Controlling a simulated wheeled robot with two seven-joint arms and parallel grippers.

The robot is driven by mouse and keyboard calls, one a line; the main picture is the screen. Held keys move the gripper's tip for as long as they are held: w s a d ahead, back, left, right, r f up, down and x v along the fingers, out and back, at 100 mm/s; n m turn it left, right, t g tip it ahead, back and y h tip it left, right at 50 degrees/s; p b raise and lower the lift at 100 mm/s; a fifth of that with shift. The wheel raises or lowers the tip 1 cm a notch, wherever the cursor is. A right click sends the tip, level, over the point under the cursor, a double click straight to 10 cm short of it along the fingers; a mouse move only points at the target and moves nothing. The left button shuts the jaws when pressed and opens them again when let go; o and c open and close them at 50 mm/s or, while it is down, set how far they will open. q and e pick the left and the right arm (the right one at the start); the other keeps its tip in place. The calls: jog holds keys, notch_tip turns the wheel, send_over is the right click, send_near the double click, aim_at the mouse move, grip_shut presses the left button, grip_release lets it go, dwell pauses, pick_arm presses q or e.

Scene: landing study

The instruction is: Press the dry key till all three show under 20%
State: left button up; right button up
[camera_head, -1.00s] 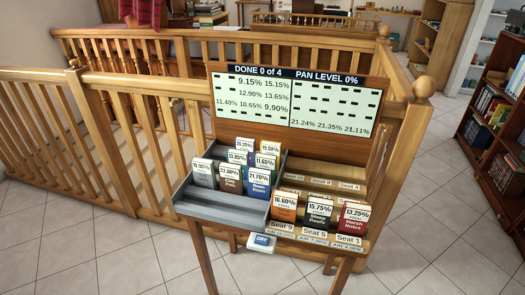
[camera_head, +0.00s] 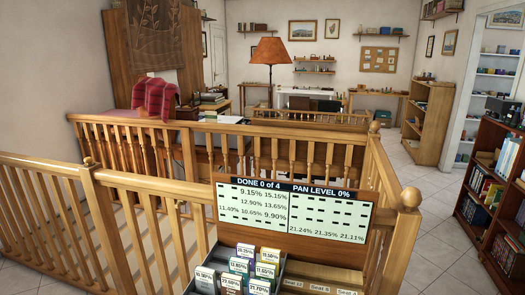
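A wooden-framed display board (camera_head: 290,183) stands upright at bottom centre, headed "DONE 0 of 4" and "PAN LEVEL 0%". Its left screen (camera_head: 245,205) lists several values, from 9.15% to 15.15%. Its right screen (camera_head: 325,213) shows mostly dashes, with 21.24%, 21.35% and 21.11% in its bottom row. Below the board, several books (camera_head: 241,265) with percentage labels stand in a grey tray, cut off by the lower edge. The dry key is out of view below. Neither gripper is in view.
A stepped wooden rack (camera_head: 322,277) with seat labels is right of the tray. Wooden railings (camera_head: 85,225) enclose the board on the left and behind. A bookcase (camera_head: 490,200) stands at the right. Tiled floor (camera_head: 435,255) is clear between the rack and bookcase.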

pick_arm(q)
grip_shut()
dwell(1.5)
